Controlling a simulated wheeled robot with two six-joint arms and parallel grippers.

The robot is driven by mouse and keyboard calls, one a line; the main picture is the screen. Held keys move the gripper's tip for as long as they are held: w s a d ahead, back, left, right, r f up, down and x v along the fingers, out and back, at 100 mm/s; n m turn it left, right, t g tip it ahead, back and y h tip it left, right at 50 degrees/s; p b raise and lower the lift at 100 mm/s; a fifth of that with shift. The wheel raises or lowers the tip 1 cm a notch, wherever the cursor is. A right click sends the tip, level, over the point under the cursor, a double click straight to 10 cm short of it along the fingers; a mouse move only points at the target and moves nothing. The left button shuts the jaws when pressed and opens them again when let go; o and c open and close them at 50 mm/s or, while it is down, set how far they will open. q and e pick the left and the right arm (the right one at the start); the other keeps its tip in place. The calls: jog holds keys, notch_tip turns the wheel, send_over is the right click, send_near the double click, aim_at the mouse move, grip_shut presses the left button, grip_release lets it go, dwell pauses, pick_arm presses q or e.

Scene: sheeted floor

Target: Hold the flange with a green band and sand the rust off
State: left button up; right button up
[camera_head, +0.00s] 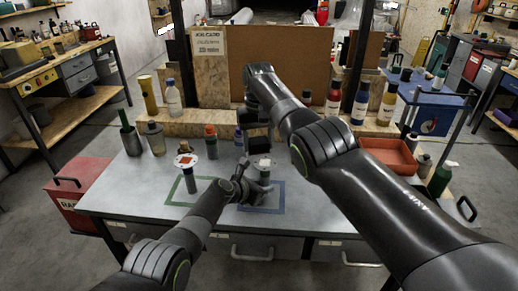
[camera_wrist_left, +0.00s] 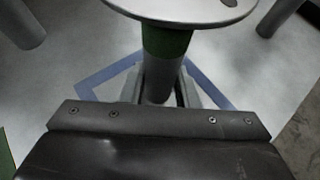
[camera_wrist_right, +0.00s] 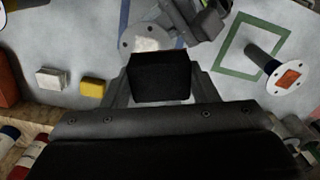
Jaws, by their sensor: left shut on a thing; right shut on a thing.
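The flange with a green band (camera_wrist_left: 166,42) stands upright over the blue square outline (camera_head: 262,208). My left gripper (camera_wrist_left: 162,88) is shut on its pipe below the band. The flange's round plate (camera_wrist_right: 131,43) carries a pale patch in the right wrist view; no orange shows there. My right gripper (camera_wrist_right: 158,92) is shut on a black block (camera_wrist_right: 158,77), just above and beside the plate; I cannot tell whether they touch. A second flange (camera_head: 186,160) with a dark pipe and an orange rust patch stands by the green square outline (camera_head: 170,200).
A white block (camera_wrist_right: 50,78) and a yellow block (camera_wrist_right: 93,87) lie on the table in the right wrist view. Bottles (camera_head: 172,98) line the wooden ledge at the back. A red tray (camera_head: 388,155) is at the right. The table's front left is clear.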

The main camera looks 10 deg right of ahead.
jog(key=shift+r, duration=1.7)
pick_arm(q)
jog(key=o, duration=1.1)
jog(key=shift+s+a+r, duration=0.1)
jog(key=shift+s+a+r, duration=0.3)
jog(key=shift+a+r, duration=0.05)
jog(key=shift+v, duration=5.3)
